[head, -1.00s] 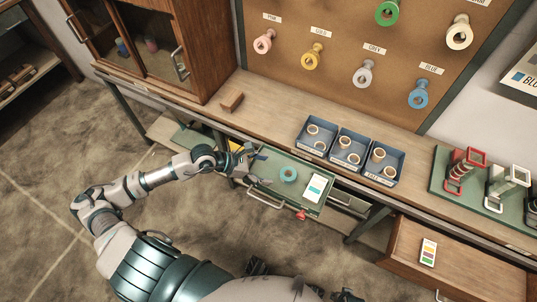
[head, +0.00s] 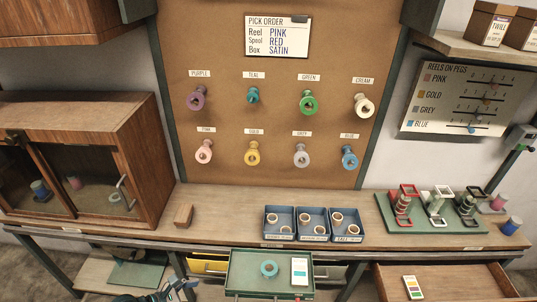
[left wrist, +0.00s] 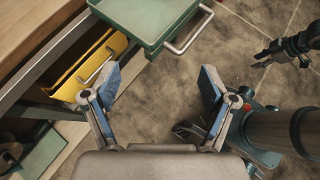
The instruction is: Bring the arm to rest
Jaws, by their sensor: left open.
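My left gripper (head: 168,291) shows only partly at the bottom edge of the head view, in front of the bench and left of the open green drawer (head: 240,280). In the left wrist view its two blue-padded fingers (left wrist: 158,78) are spread wide with nothing between them, over the floor. The green drawer's corner and handle (left wrist: 188,30) lie just beyond the fingers. A dark gripper (left wrist: 280,50), apparently my right one, shows at the upper right of the left wrist view; its finger state is unclear. It is not in the head view.
A wooden drawer (head: 450,283) is open at right. Blue trays (head: 280,237) stand on the bench. Floor (left wrist: 165,100) below is clear.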

